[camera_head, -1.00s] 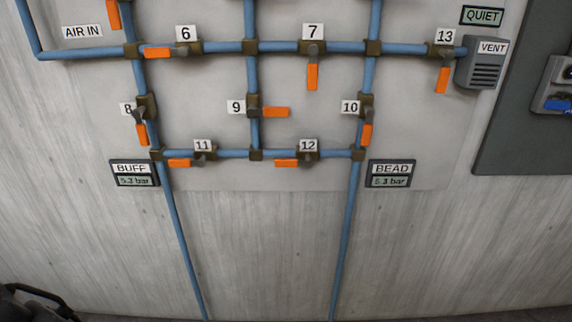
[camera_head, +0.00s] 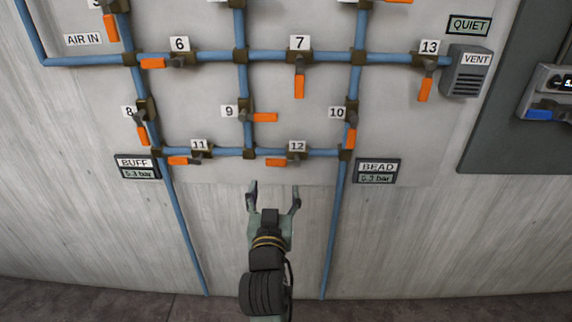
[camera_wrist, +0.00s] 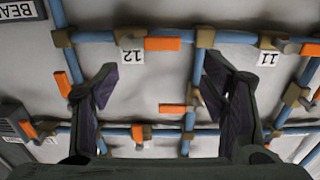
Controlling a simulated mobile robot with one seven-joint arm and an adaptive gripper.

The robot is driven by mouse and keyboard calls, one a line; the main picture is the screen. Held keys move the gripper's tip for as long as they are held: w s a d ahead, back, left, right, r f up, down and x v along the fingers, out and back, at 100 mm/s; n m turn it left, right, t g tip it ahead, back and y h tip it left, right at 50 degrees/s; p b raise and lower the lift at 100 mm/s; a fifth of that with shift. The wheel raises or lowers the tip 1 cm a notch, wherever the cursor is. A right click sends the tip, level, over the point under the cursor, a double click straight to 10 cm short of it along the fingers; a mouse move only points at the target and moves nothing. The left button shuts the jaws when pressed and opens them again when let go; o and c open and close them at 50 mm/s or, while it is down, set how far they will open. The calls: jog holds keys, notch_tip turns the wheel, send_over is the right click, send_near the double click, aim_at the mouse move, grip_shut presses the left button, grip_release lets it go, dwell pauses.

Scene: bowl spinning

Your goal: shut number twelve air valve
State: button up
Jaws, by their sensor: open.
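Valve number twelve has an orange handle (camera_head: 277,162) that lies along its horizontal blue pipe, pointing left of the valve body. Its white label 12 (camera_head: 297,146) sits just above the body. In the wrist view, which is upside down, the twelve handle (camera_wrist: 162,44) and label (camera_wrist: 131,57) show at the top, between and beyond my fingers. My gripper (camera_head: 273,190) is open and empty, a little below the valve in the head view and apart from it. The wrist view shows its two spread fingers (camera_wrist: 160,90).
Valve 11 (camera_head: 182,161) lies left on the same pipe. Valve 9 (camera_head: 264,117) and valve 10 (camera_head: 351,136) are above. The BUFF gauge (camera_head: 137,167) and BEAD gauge (camera_head: 376,171) both read about 5.3 bar. The wall below the pipes is bare between two vertical pipes.

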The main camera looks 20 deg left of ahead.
aim_at(276, 164)
jog(key=b+x, duration=0.3)
jog(key=x, duration=0.7)
jog(key=shift+w+a, duration=0.2)
jog(key=shift+w, duration=0.05)
grip_shut()
dwell(0.8)
